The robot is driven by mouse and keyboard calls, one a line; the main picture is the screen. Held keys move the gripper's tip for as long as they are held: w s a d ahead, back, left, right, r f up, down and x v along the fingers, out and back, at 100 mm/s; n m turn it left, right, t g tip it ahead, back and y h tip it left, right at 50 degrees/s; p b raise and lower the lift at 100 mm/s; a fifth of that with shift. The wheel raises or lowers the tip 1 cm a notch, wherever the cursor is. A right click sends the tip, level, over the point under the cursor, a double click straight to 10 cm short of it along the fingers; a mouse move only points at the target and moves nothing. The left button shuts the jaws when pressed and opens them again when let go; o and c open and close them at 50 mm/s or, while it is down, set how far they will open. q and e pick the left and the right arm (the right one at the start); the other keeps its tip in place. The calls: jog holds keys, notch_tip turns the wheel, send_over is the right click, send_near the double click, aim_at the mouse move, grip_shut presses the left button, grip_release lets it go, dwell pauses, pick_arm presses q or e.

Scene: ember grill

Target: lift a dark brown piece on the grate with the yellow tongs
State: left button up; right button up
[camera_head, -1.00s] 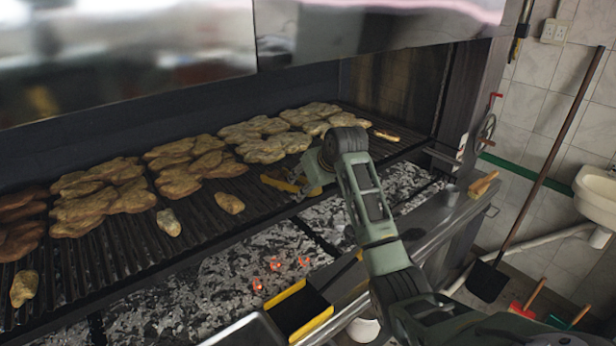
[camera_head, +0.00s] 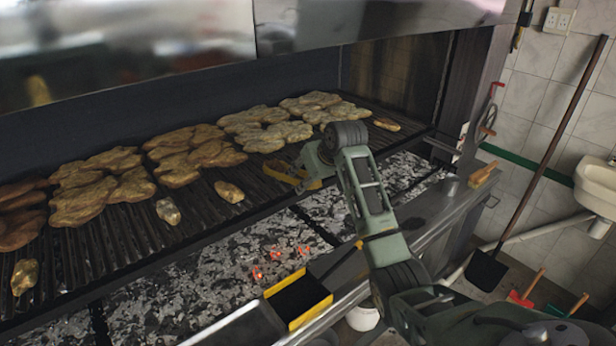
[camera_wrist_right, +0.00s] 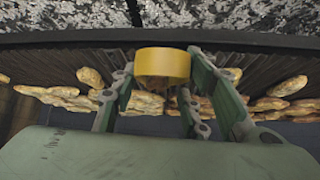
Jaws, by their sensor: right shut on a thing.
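Dark brown pieces (camera_head: 20,228) lie on the grate (camera_head: 130,232) at its far left end, partly cut off by the picture edge. My right gripper (camera_head: 300,176) is shut on the yellow tongs (camera_head: 280,174), over the right part of the grate near its front edge. In the wrist view the yellow tongs (camera_wrist_right: 163,63) sit between the fingers of my right gripper (camera_wrist_right: 163,88). The tongs' tips are mostly hidden, and I see no piece held in them. My left gripper is not in view.
Lighter pieces (camera_head: 265,134) lie in clusters across the grate, with small pieces (camera_head: 229,191) near its front. Glowing coals (camera_head: 258,273) lie below. A yellow-edged black tray (camera_head: 300,300) stands at the front ledge. A metal hood (camera_head: 130,50) hangs above.

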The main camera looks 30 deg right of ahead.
grip_shut()
notch_tip(320, 180, up, 11)
jog(key=p, duration=0.1)
dwell(0.7)
